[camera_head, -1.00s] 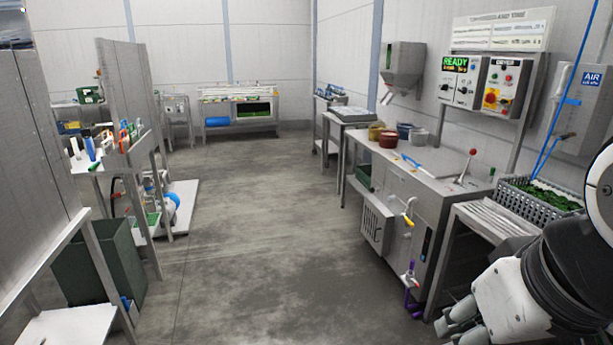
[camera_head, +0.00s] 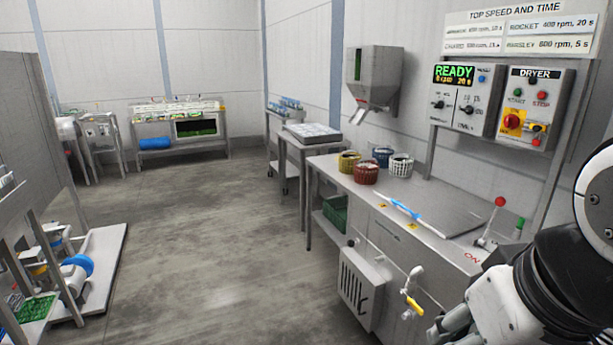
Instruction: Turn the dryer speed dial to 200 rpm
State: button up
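A grey control box (camera_head: 464,99) hangs on a panel above the steel counter, at the upper right. Its green display (camera_head: 454,75) reads READY, 0 rpm and 20 s. Below the display are two black dials, a left dial (camera_head: 438,104) and a right dial (camera_head: 467,110). Their small labels are too blurred to tell which is the speed dial or where each points. My gripper (camera_head: 446,326) is at the lower right, low in front of the counter and well apart from the dials. Its fingers are partly cut off by the frame edge, and their opening is unclear.
A DRYER box (camera_head: 535,106) with buttons and a red-yellow switch (camera_head: 513,122) adjoins on the right. The counter (camera_head: 345,177) bears several baskets, a blue-handled tool (camera_head: 399,207) and a red-knobbed lever (camera_head: 493,218). A yellow-handled tap (camera_head: 412,300) sticks out in front.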

aim_at(439, 105)
jog(key=i+l+z, duration=0.1)
jog(key=i+z, duration=0.3)
jog(key=i, duration=0.25)
jog(key=i+j+z, duration=0.15)
jog(key=i+z, duration=0.25)
jog(key=i, duration=0.25)
jog(key=j, duration=0.85)
jog(key=k+j+z, duration=0.15)
jog(key=j, duration=0.65)
jog(key=i+j, duration=0.15)
jog(key=j, duration=0.2)
jog(key=i+j, duration=0.2)
jog(key=j, duration=0.15)
jog(key=i+j+z, duration=0.1)
jog(key=j, duration=0.25)
jog(key=i+j, duration=0.2)
jog(key=j, duration=0.15)
jog(key=i+j+z, duration=0.1)
jog(key=j, duration=0.25)
jog(key=i+j, duration=0.2)
jog(key=j, duration=0.2)
jog(key=i+j+z, duration=0.1)
jog(key=i+j, duration=0.7)
jog(key=i, duration=0.1)
